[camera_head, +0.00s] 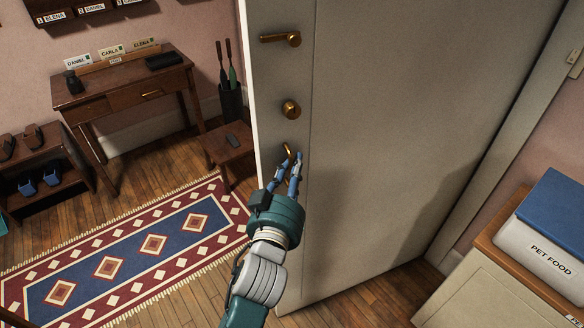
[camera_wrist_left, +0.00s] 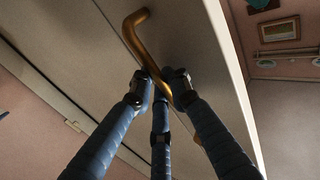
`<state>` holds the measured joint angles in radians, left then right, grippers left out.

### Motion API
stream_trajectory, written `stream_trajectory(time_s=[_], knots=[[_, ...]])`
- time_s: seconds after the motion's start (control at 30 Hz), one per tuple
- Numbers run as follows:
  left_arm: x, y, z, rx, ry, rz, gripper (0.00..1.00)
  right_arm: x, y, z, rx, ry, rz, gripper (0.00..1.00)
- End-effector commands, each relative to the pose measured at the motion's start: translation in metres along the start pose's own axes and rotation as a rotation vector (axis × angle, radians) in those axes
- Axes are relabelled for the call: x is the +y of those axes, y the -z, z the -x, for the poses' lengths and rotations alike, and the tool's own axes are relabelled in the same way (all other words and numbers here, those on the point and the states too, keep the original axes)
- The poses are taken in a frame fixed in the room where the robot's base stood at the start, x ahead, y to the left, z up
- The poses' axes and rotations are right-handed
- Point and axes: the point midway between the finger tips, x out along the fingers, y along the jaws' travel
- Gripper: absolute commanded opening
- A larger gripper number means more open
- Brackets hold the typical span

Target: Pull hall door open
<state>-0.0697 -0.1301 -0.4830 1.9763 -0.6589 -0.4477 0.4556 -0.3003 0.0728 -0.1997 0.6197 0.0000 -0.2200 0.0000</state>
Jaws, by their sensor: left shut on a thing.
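The hall door (camera_head: 400,120) is a grey panel standing ajar, its free left edge clear of any frame and its right side near the wall. A brass lever (camera_head: 282,39) and a round brass knob (camera_head: 290,109) sit above a lower brass pull handle (camera_head: 288,150). My left gripper (camera_head: 288,172) is shut on this pull handle. In the left wrist view, the blue fingers (camera_wrist_left: 160,88) close around the lower part of the bent handle (camera_wrist_left: 142,40), against the door face (camera_wrist_left: 80,50). My right gripper is not in view.
A patterned rug (camera_head: 140,250) lies on the wood floor left of the door. A desk (camera_head: 130,90), a small stool (camera_head: 228,145) and a shoe rack (camera_head: 40,175) stand behind it. A cabinet (camera_head: 490,295) with a pet food bin (camera_head: 545,250) stands at right.

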Motion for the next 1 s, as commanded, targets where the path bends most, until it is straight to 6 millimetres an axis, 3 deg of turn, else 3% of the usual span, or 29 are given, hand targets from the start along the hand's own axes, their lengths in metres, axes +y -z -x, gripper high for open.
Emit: stream_trajectory(time_s=[0.2,0.23,0.3,0.67,0.77,1.0], knots=[[-0.002,0.001,0.0,0.002,0.003,-0.001,0.0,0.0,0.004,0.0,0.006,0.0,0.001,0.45],[-0.002,0.001,0.0,0.002,0.003,-0.001,0.19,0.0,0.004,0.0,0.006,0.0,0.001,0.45],[-0.001,0.001,0.0,0.001,0.002,-0.001,0.3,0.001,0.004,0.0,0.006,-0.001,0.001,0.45],[0.0,-0.001,0.004,-0.001,0.0,0.001,0.3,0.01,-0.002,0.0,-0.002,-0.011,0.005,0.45],[0.0,-0.001,0.015,-0.002,0.0,0.002,0.3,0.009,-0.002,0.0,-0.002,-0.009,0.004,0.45],[-0.001,-0.002,0.066,-0.005,0.001,0.002,0.3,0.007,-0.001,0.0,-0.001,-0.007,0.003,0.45]])
